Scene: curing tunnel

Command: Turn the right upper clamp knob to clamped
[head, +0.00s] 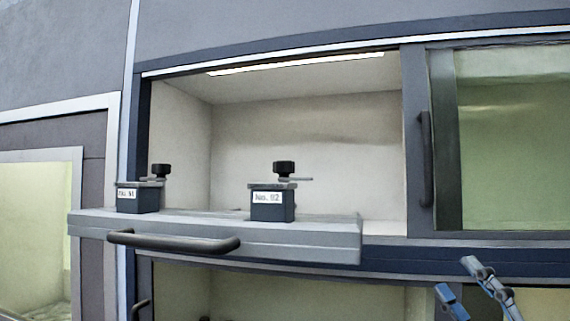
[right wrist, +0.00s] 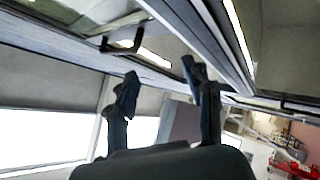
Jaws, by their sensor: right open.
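Two dark clamp blocks stand on a pulled-out grey tray (head: 300,237) in the head view. The right block (head: 272,206) carries a label that seems to read No. 02, and the right upper clamp knob (head: 285,168) is black and sits on top of it with a thin bar pointing right. The left block (head: 137,199) has a similar black knob (head: 161,170). My right gripper (head: 463,281) is open and empty at the lower right, apart from the tray and knobs. Its two fingers also show in the right wrist view (right wrist: 162,92). My left gripper is not in view.
The tray has a dark bar handle (head: 175,243) on its front and sticks out of an open lit chamber (head: 310,130). A closed glass door (head: 515,140) with a vertical handle (head: 427,160) is at the right. Space in front of the tray looks free.

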